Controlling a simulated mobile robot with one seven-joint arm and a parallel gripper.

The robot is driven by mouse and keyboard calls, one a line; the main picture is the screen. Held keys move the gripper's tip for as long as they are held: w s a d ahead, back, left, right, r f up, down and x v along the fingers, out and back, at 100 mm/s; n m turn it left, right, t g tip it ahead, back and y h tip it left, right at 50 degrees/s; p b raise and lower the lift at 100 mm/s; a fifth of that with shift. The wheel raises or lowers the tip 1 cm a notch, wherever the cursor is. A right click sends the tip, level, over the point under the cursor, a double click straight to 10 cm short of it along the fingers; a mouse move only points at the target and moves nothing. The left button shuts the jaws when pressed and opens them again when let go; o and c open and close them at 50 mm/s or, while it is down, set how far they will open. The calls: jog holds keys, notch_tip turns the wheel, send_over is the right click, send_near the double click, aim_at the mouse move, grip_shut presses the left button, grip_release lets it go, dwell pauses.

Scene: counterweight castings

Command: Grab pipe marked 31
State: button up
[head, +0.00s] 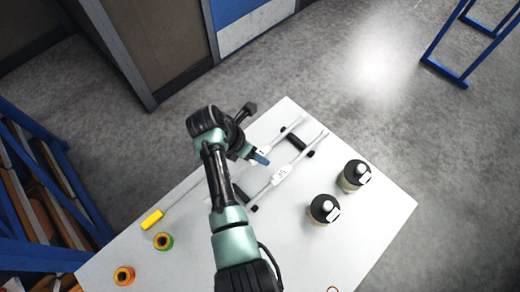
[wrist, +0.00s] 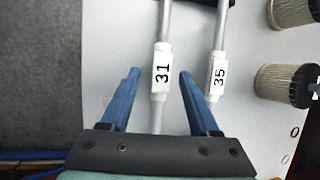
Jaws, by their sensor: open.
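The pipe marked 31 (wrist: 162,70) is a thin grey pipe with a white label. In the wrist view it runs between the two blue fingers of my gripper (wrist: 158,88), which is open with a gap on both sides of the pipe. A second pipe marked 35 (wrist: 217,78) lies parallel on the right, just outside the right finger. In the head view my gripper (head: 262,157) is over the pipes, and pipe 31 (head: 288,131) is partly hidden by my arm.
Both pipes rest across black supports (head: 300,142) on a white table (head: 370,225). Two dark-capped canisters (head: 324,209) (head: 355,176) stand to the right. A yellow-handled tool (head: 152,219) and two tape-like rolls (head: 163,241) (head: 124,275) lie at the left. The table's front right is mostly clear.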

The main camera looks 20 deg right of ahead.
grip_shut()
dwell(1.3)
